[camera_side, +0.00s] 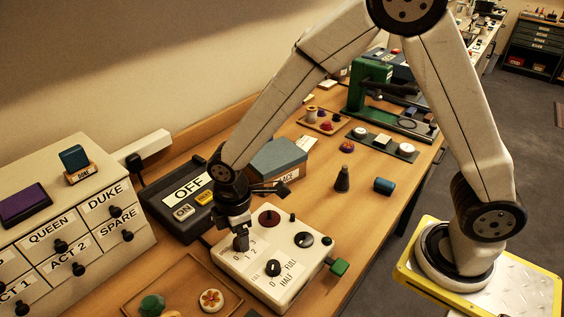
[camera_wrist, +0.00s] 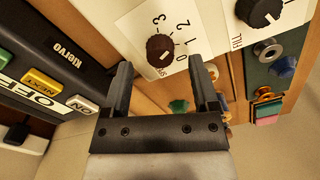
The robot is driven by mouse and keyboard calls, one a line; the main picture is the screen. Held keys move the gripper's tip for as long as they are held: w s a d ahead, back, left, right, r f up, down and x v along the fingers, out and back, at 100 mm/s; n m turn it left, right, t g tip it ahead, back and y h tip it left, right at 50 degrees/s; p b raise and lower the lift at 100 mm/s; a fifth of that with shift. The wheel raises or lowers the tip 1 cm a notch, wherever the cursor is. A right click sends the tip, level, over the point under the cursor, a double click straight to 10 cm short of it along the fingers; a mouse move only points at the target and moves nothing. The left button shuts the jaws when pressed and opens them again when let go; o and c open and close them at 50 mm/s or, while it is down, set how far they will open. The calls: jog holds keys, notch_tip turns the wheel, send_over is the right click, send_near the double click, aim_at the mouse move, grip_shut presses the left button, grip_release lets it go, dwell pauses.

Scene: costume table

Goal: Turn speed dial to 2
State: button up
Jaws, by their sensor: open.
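A white control box (camera_side: 272,252) sits on the wooden table in the side view. My gripper (camera_side: 241,241) points down over its left part, beside printed numbers 0, 1 and 2. In the wrist view a dark brown round dial (camera_wrist: 159,48) sits on the white panel with 0, 1, 2 and 3 around it. My open gripper (camera_wrist: 160,66) has one finger on each side of this dial, apparently not clamped on it. The dial's name is only partly readable, and its pointer setting is unclear.
The box also carries a FULL/HALF knob (camera_side: 273,268), another black knob (camera_side: 303,240), a red-brown round part (camera_side: 269,217) and a green piece (camera_side: 339,268) at its side. A dark switch box marked OFF (camera_side: 188,187) stands behind. A tray (camera_side: 130,297) lies in front.

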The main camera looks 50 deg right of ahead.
jog(key=shift+r, duration=3.05)
jog(key=shift+d, duration=0.1)
jog(key=s+d+m+t, duration=0.1)
jog(key=s+d+m, duration=0.3)
jog(key=d+m, duration=0.2)
jog(key=s+d+m+t, duration=0.1)
jog(key=s+d+m, duration=0.3)
jog(key=d+m, duration=0.3)
jog(key=d+f, duration=0.1)
jog(key=d, duration=0.2)
jog(key=shift+s+d+m+t, duration=0.15)
jog(key=shift+d+m+t, duration=0.05)
jog(key=shift+m+t, duration=0.1)
jog(key=shift+r, duration=0.1)
